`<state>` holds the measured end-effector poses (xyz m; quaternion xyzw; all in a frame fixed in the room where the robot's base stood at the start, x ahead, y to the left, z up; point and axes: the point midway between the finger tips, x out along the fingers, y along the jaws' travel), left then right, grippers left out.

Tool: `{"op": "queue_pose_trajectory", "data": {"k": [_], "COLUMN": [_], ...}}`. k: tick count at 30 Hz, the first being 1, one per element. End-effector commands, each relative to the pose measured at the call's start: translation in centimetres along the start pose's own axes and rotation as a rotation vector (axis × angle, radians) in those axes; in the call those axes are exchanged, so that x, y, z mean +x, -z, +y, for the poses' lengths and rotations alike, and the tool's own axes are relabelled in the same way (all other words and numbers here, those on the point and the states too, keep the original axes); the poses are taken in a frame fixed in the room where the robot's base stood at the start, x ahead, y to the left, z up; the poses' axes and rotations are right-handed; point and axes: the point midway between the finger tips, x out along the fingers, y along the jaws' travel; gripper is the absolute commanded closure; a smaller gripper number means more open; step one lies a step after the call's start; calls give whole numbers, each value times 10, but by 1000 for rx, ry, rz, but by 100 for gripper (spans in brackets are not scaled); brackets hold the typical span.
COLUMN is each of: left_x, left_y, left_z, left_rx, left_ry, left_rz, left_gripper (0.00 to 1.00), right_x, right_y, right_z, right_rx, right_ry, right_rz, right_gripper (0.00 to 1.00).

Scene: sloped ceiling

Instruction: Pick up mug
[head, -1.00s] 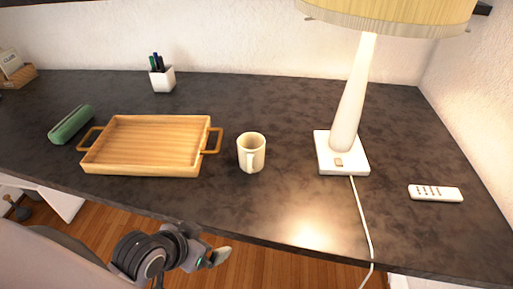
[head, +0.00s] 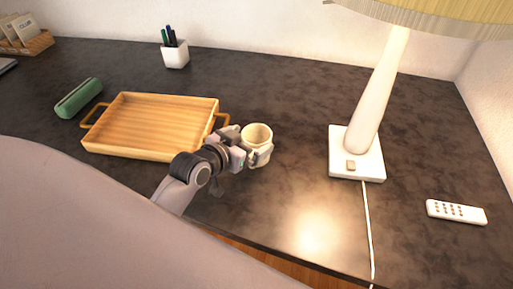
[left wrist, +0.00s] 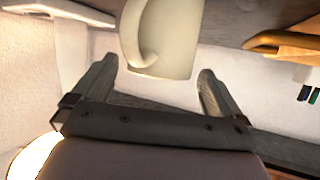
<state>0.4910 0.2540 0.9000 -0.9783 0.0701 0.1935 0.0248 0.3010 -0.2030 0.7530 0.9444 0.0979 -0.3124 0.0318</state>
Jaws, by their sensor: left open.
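A cream mug (head: 257,136) stands upright on the dark desk, just right of the wooden tray. My left gripper (head: 252,155) is at the mug's front left side in the head view, with its fingers partly overlapping the mug. In the left wrist view the mug (left wrist: 168,38) is between and just beyond the two open fingers of the left gripper (left wrist: 160,82), its handle on the left. A gap shows on both sides, and I see no grip on it. My right gripper is not in view.
The wooden tray (head: 118,147) with side handles lies close left of the mug. A lamp (head: 357,165) with a cord stands right, beyond it a remote (head: 456,212). A green case (head: 79,98) and pen cup (head: 175,54) are farther back. The desk between mug and lamp is clear.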

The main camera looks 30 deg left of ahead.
Motion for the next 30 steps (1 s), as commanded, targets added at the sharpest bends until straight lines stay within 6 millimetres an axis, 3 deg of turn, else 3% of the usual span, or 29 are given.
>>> {"op": "queue_pose_trajectory", "data": {"k": [9,18,19,24,30], "left_x": [33,36,36,36,36], "left_y": [-2,-3,-3,-3,-2], "left_z": [0,0,0,0,-1], "left_rx": [-1,-1,0,0,0], "left_ry": [-1,-1,-1,-1,0], "left_rz": [1,0,0,0,3], "left_gripper": [0,0,3,55,55], "right_x": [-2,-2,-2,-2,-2], "right_y": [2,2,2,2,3], "right_z": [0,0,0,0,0], "right_rx": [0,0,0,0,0], "right_ry": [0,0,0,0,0], "right_rz": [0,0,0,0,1], "right_gripper": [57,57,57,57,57]}}
